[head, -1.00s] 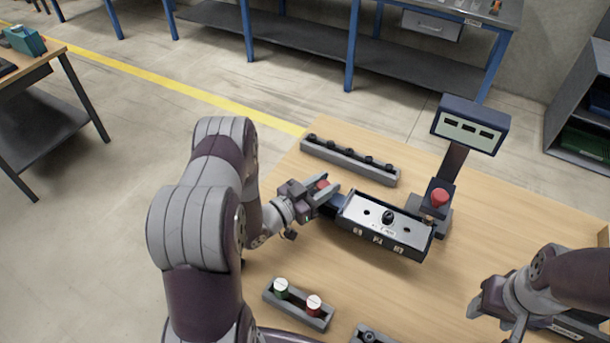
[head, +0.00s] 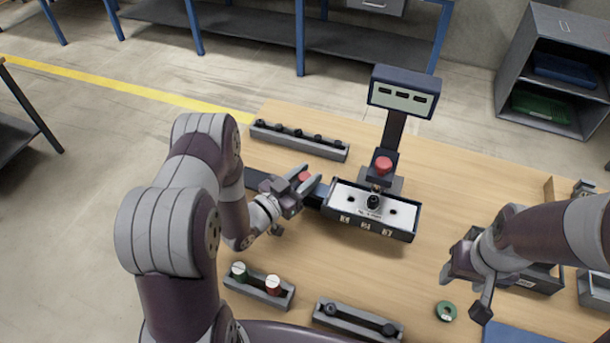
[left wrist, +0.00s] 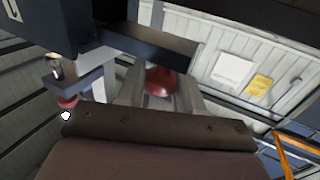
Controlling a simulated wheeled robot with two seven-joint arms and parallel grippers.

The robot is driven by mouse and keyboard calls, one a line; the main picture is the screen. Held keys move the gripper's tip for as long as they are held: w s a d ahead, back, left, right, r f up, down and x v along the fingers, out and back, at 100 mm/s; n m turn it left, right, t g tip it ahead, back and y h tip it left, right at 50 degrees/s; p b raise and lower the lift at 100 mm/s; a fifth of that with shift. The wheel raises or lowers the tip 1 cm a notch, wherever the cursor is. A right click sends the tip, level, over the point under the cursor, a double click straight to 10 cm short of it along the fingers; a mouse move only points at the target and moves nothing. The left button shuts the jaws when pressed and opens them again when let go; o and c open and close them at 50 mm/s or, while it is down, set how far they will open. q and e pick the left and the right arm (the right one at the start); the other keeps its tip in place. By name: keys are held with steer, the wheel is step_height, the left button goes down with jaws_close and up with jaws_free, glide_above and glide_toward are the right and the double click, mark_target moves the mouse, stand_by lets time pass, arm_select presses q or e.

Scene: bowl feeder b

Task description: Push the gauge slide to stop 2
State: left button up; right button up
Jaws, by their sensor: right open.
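The gauge is a dark box (head: 402,234) with a white top plate, a black knob (head: 373,202) on it and numbered labels on its front. A dark blue bar (head: 318,196) runs out of its left end. A red knob (head: 305,176) stands at that bar. My left gripper (head: 306,180) has its fingers on both sides of the red knob and looks shut on it. In the left wrist view the red knob (left wrist: 161,81) fills most of the space between the fingers. The slide's exact stop cannot be read. My right gripper (head: 465,290) is open and empty, at right.
Behind the gauge is a post with a display (head: 404,92) and a red button (head: 383,164). A grey peg rack (head: 298,140) lies behind left. A holder with green and red pieces (head: 259,287) and another rack (head: 357,319) lie in front. A green ring (head: 446,311) lies near my right gripper.

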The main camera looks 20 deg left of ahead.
arm_select(q)
steer(key=o, duration=0.3)
steer(key=shift+w+r, duration=0.15)
steer(key=shift+r, duration=0.1)
steer(key=shift+s+a+f, duration=0.15)
steer(key=shift+s+a, duration=0.05)
steer(key=shift+s, duration=0.2)
steer(key=b+v, duration=0.1)
steer(key=v, duration=0.5)
steer(key=shift+s+a+b, duration=0.1)
steer(key=shift+s+b, duration=0.05)
steer(key=shift+b, duration=0.15)
steer(key=shift+s, duration=0.25)
steer(key=shift+a, duration=0.1)
